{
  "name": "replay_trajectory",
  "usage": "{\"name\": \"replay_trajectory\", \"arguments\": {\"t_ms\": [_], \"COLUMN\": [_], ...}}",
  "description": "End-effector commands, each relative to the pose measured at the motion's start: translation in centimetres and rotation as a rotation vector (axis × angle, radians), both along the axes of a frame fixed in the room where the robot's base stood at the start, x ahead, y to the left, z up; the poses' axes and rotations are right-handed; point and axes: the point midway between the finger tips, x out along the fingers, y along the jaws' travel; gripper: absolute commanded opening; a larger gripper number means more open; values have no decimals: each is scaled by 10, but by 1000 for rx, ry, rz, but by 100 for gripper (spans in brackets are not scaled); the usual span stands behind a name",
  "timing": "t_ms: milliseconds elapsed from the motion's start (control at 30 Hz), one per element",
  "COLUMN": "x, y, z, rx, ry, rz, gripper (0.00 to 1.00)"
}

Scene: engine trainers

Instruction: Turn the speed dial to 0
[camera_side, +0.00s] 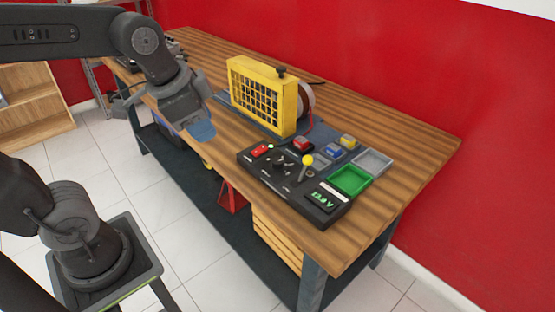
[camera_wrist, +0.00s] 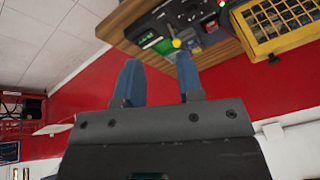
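A black control box (camera_side: 295,185) sits near the front edge of the wooden bench. It carries a red switch, a yellow-knobbed lever (camera_side: 306,162), a green display (camera_side: 323,199) and a dark knob-like control (camera_side: 279,167); I cannot tell for sure that this is the speed dial. In the wrist view the box (camera_wrist: 158,26) shows at the top, with the yellow ball (camera_wrist: 176,43) in front. My gripper (camera_wrist: 155,75) is open and empty, its two blue fingers apart. In the side view my gripper (camera_side: 201,131) is left of the box, by the bench's front edge, touching nothing visible.
A yellow caged machine (camera_side: 262,95) stands on the bench (camera_side: 420,140) behind the box; it also shows in the wrist view (camera_wrist: 285,22). A green tray (camera_side: 350,180) and a grey tray (camera_side: 373,161) lie right of the box. A red wall is behind.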

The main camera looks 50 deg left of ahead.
Motion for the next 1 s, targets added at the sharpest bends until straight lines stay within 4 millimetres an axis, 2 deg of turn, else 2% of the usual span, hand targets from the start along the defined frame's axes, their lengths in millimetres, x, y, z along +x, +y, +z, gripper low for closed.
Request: {"name": "replay_trajectory", "arguments": {"t_ms": [33, 167, 267, 500, 600, 800, 1000], "x": [18, 61, 94, 169, 192, 214, 216], "y": [2, 9, 14, 30, 36, 43, 44], "z": [0, 0, -8, -46, -64, -87, -103], "rx": [42, 147, 211, 303, 316, 324, 325], "ry": [38, 113, 170, 271, 292, 304, 305], "rz": [-101, -401, -640, -1213, -1408, -1631, -1666], "gripper": [39, 52, 61, 62, 62, 62, 62]}}
